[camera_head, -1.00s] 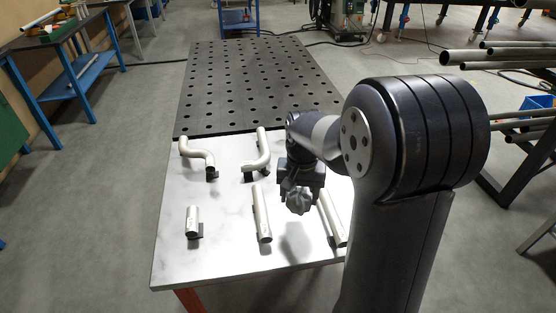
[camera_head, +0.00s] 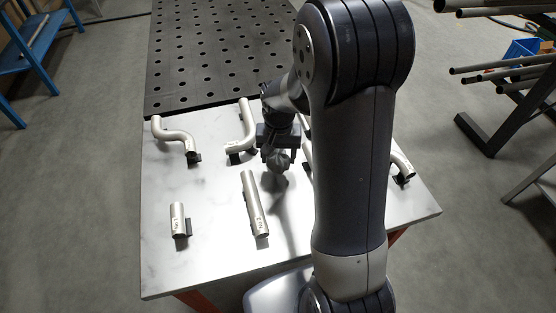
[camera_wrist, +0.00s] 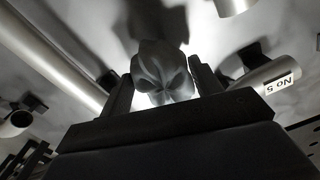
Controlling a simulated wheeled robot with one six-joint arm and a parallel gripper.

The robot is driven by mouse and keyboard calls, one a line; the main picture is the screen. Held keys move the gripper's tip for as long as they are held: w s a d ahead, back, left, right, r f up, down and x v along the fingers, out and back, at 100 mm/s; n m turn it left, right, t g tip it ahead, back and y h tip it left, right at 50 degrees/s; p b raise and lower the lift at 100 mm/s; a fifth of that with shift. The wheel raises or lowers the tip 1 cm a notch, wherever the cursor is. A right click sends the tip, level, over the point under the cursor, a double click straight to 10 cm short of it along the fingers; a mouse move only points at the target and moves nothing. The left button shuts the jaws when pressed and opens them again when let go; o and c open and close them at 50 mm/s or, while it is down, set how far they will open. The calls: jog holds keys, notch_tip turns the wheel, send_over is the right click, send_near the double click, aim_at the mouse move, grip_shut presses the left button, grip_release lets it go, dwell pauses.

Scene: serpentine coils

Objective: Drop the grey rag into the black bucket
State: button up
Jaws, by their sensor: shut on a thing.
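The grey rag (camera_head: 279,160) is a crumpled bundle held in my gripper (camera_head: 278,150) above the white table, with a shadow on the surface below. In the wrist view the rag (camera_wrist: 163,73) sits between the two dark fingers of my gripper (camera_wrist: 164,88), which are shut on it. The black bucket is not visible in any view.
The white table (camera_head: 215,255) bears several metal pipes, among them bent pipes (camera_head: 174,136) and (camera_head: 243,130) straight ones (camera_head: 254,205). A black perforated table (camera_head: 215,55) adjoins behind. A pipe rack (camera_head: 495,130) stands right.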

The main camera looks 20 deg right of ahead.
aim_at(279, 162)
jog(key=shift+f, duration=1.6)
jog(key=shift+f, duration=0.15)
jog(key=o, duration=0.9)
